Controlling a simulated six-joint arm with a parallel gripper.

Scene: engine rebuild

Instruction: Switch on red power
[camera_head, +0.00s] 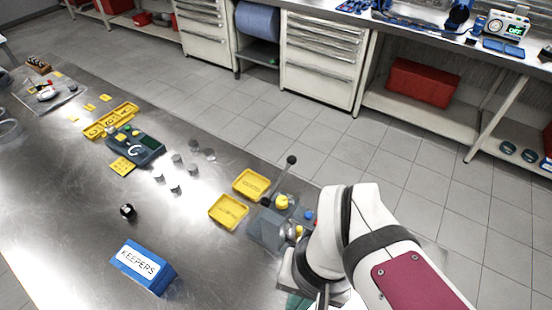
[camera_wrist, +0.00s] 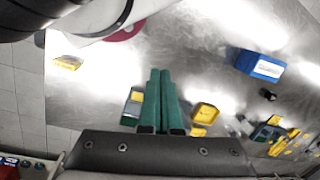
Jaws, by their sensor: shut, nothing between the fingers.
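No switch marked as red power can be made out. A grey lever fixture (camera_head: 270,229) stands on the bench beside my arm, with a black-knobbed lever, a yellow knob (camera_head: 282,202) and a small blue part (camera_head: 309,215). My arm hides its right side. My gripper (camera_wrist: 160,72) has green fingers pressed together and empty. In the wrist view they extend over the bench, beside a grey unit with a yellow top (camera_wrist: 136,98); contact cannot be told. In the head view only a bit of green finger (camera_head: 297,301) shows below my arm.
Two yellow trays (camera_head: 229,212) lie left of the fixture. A blue KEEPERS box (camera_head: 143,267), a small black part (camera_head: 128,211), several metal cylinders and a dark panel (camera_head: 135,147) stand farther left. A device reading OFF (camera_head: 507,27) is on the back counter.

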